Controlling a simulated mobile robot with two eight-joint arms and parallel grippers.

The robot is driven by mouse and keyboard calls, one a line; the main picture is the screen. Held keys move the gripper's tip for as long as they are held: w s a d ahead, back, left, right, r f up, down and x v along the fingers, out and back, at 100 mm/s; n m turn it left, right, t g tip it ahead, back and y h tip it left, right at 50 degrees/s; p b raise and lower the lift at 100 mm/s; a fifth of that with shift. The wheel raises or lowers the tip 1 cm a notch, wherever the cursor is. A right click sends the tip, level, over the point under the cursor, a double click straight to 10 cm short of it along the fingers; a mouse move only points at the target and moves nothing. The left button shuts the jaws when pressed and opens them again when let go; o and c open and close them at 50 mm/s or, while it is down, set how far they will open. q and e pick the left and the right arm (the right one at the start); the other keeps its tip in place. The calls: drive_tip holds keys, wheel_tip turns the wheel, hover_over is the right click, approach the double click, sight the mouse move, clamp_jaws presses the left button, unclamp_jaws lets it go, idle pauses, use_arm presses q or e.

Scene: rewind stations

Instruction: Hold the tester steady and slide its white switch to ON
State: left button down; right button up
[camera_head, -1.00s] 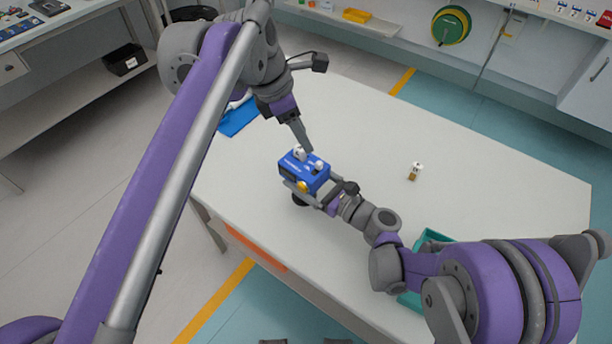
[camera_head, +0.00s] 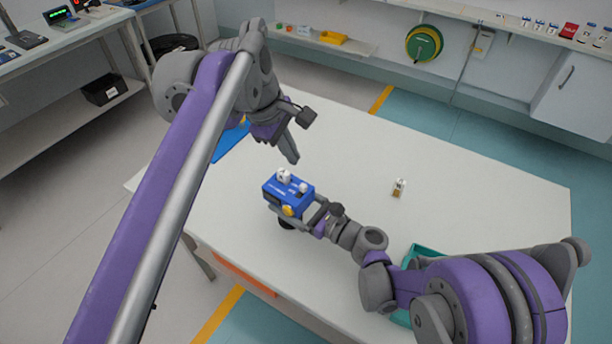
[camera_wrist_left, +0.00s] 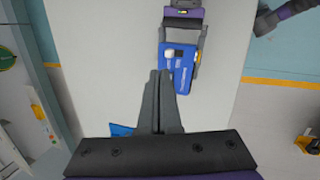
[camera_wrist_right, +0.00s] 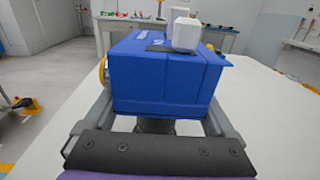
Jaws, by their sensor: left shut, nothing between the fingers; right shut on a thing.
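The tester is a blue box (camera_head: 287,194) with white parts on top and a yellow knob on its side. It also shows in the left wrist view (camera_wrist_left: 178,76) and large in the right wrist view (camera_wrist_right: 165,75). A white block, likely the switch (camera_wrist_right: 186,33), stands on its top; its ON or OFF position cannot be read. My right gripper (camera_head: 296,212) is shut on the tester, one finger along each side. My left gripper (camera_head: 292,160) is shut and empty, above and behind the tester, apart from it. Its closed fingertips (camera_wrist_left: 160,74) show beside the box.
A small white and brown item (camera_head: 399,188) stands on the white table (camera_head: 470,200) to the right. A teal tray (camera_head: 424,252) lies partly behind my right arm. A blue flat thing (camera_head: 230,142) lies at the table's left. The table's far middle is clear.

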use_arm(q)
drive_tip(key=d+m, duration=0.1)
drive_tip(key=m, duration=0.5)
drive_tip(key=w+d+m, duration=0.1)
drive_tip(key=m, duration=0.6)
drive_tip(key=w+d+m+t, duration=0.1)
drive_tip(key=m, duration=0.5)
drive_tip(key=shift+d+r+m+y, duration=0.35)
drive_tip(key=shift+d+m+y, duration=0.05)
approach(309, 185)
drive_tip(key=w+d+f, duration=0.4)
drive_tip(key=w+f, duration=0.1)
drive_tip(key=s+a, duration=0.2)
drive_tip(key=shift+s+f, duration=0.3)
drive_tip(key=shift+s, duration=0.05)
drive_tip(key=shift+s+a, duration=0.2)
drive_tip(key=shift+s, duration=0.15)
